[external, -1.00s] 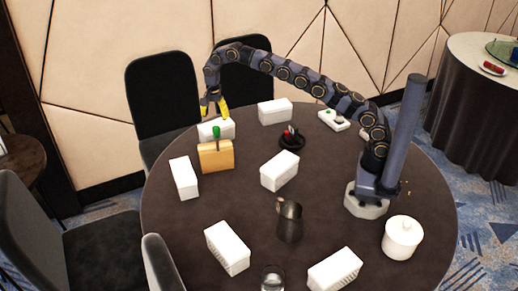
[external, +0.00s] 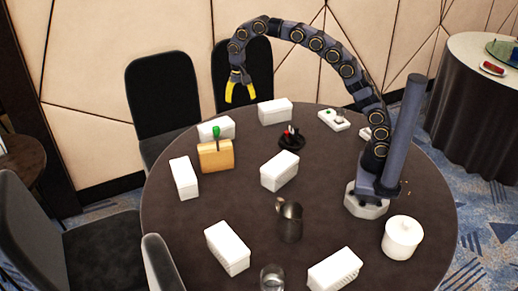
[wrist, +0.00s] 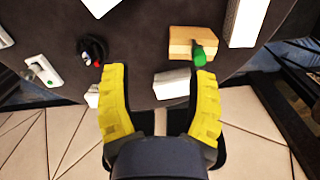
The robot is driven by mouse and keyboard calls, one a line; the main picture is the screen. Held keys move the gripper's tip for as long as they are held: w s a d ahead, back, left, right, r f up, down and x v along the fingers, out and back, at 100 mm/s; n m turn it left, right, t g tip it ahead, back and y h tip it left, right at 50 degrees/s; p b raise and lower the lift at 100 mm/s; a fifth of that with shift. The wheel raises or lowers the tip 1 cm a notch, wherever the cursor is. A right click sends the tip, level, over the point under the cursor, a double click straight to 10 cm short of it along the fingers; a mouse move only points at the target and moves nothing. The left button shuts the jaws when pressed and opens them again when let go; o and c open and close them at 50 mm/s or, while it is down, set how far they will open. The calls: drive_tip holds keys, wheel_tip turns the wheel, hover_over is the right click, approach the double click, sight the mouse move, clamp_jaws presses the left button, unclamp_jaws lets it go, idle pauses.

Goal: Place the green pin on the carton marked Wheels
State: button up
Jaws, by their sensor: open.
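The green pin (external: 216,131) stands upright at the wooden block (external: 217,156) on the table's left side. It also shows in the wrist view (wrist: 198,57) at the block's edge. My gripper (external: 239,95) hangs in the air above the table's far edge, up and to the right of the pin. No carton marking is readable, so I cannot tell which says Wheels.
A dark round stand (external: 291,140) with red on it, a metal pitcher (external: 289,221), a glass (external: 272,278) and a white lidded pot (external: 403,238) stand on the table. A small white tray (external: 334,120) lies at the back right. Chairs stand along the left.

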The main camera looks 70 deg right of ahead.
drive_tip(key=s+f+n, duration=0.1)
drive_tip(key=s+n, duration=0.5)
drive_tip(key=s, duration=1.1)
drive_tip(key=s+f+n+g, duration=0.1)
drive_tip(key=s+n, duration=0.5)
drive_tip(key=s, duration=1.2)
drive_tip(key=shift+f, duration=0.4)
drive_tip(key=shift+a+f, duration=0.1)
drive_tip(key=shift+a, duration=0.1)
